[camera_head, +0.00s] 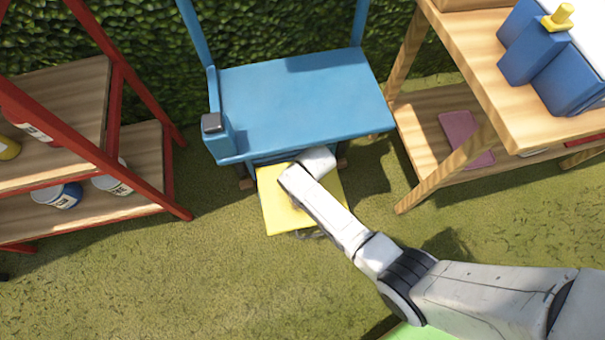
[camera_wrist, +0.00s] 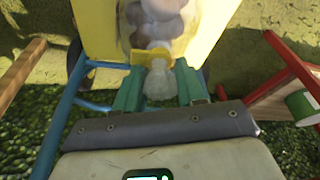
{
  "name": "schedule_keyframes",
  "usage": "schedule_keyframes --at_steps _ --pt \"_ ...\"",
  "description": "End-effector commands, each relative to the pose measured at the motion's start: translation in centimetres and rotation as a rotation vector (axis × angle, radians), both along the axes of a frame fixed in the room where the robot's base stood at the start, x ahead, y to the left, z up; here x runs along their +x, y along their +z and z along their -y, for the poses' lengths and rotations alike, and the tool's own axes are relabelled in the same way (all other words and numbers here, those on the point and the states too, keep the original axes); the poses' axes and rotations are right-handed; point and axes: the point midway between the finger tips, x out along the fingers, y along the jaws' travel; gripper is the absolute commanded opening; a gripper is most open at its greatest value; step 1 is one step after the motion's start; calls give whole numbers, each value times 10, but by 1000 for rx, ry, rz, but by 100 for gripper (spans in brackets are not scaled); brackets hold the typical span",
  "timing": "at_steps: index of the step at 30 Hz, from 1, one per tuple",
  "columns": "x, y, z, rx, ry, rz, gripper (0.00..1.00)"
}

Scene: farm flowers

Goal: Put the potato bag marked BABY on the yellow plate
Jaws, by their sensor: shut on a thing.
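The yellow plate (camera_head: 277,210) lies low in front of the blue bench in the head view, partly covered by my arm. It also shows in the wrist view (camera_wrist: 97,32), behind the bag. My gripper (camera_wrist: 158,84) is shut on the gathered neck of a clear potato bag (camera_wrist: 155,22), at its yellow tie. The bag's round potatoes are in front of the yellow surface; I cannot tell whether the bag touches it. No BABY mark is readable. My gripper and the bag are hidden behind my arm in the head view.
The blue bench (camera_head: 300,100) stands directly behind the plate. A red-framed shelf (camera_head: 115,140) with cans is at left. A wooden shelf (camera_head: 500,70) with blue containers (camera_head: 550,60) is at right. Open grass (camera_head: 200,270) lies in front.

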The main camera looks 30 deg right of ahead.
Motion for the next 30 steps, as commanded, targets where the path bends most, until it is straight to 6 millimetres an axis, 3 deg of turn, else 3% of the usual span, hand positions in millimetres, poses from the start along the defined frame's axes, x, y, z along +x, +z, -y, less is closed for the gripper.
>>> schedule_keyframes --at_steps 8,9,16,25,30 --pt "1 -1 0 0 0 3 0" --pt "0 -2 0 0 0 0 41" --pt "0 -2 0 0 0 0 63" --pt "0 1 0 0 0 0 65" --pt "-5 21 1 0 0 1 65"
